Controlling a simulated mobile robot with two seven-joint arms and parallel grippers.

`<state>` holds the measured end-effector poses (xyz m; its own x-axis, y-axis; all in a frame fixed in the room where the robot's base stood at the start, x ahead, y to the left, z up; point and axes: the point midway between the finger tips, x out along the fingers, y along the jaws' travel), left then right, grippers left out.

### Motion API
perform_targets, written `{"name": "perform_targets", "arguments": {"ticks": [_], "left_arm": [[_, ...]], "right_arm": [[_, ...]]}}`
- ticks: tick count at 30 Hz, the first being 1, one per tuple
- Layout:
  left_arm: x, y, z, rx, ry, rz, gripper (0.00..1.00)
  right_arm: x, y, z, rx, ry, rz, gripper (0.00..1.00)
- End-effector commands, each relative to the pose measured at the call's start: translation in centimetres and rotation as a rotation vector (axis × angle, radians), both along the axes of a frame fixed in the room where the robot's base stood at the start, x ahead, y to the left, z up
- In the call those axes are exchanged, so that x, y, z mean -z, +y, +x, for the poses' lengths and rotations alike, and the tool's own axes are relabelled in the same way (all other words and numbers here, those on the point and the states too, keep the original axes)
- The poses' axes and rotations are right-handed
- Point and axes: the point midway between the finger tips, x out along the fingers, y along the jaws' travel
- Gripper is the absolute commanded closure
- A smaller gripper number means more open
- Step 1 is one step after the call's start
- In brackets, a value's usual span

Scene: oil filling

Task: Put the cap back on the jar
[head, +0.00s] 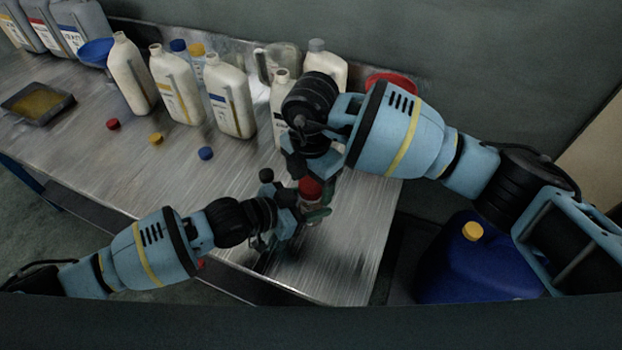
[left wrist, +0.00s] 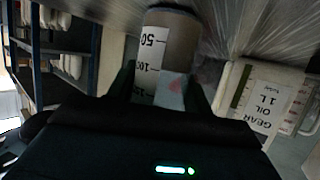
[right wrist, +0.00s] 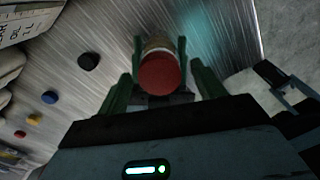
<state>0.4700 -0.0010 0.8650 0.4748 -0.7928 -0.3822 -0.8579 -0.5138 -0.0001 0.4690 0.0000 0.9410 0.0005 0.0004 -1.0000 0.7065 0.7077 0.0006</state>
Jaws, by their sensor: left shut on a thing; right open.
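The jar (left wrist: 168,50), marked with a printed scale, stands in my left gripper (left wrist: 165,92), whose fingers are shut around it. A red cap (right wrist: 160,75) is over the jar's top in the right wrist view; whether it is fully seated I cannot tell. The red cap also shows in the head view (head: 311,188), between my two grippers. My right gripper (right wrist: 165,82) is open just above the jar, with its fingers apart on either side of the red cap and a gap on both sides.
Loose black (head: 266,175), blue (head: 206,153), yellow (head: 156,138) and red (head: 113,124) caps lie on the metal table (head: 100,170). Several cream bottles (head: 178,85) line the back. A dark tray (head: 38,103) is at left. A blue jug (head: 475,265) stands off the right edge.

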Motion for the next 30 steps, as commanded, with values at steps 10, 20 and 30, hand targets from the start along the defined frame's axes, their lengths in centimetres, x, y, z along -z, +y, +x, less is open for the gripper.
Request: {"name": "perform_targets", "arguments": {"ticks": [10,20,30], "left_arm": [[0.0,0.0,0.0,-0.001,-0.001,0.002,1.0],[0.0,0.0,0.0,-0.001,-0.001,0.002,1.0],[0.0,0.0,0.0,-0.001,-0.001,0.002,1.0]], "right_arm": [[-2.0,0.0,0.1,-0.001,-0.004,0.001,0.32],[-8.4,0.0,0.1,-0.001,-0.004,0.001,0.32],[-11.9,0.0,0.0,-0.001,-0.001,0.0,0.32]]}}
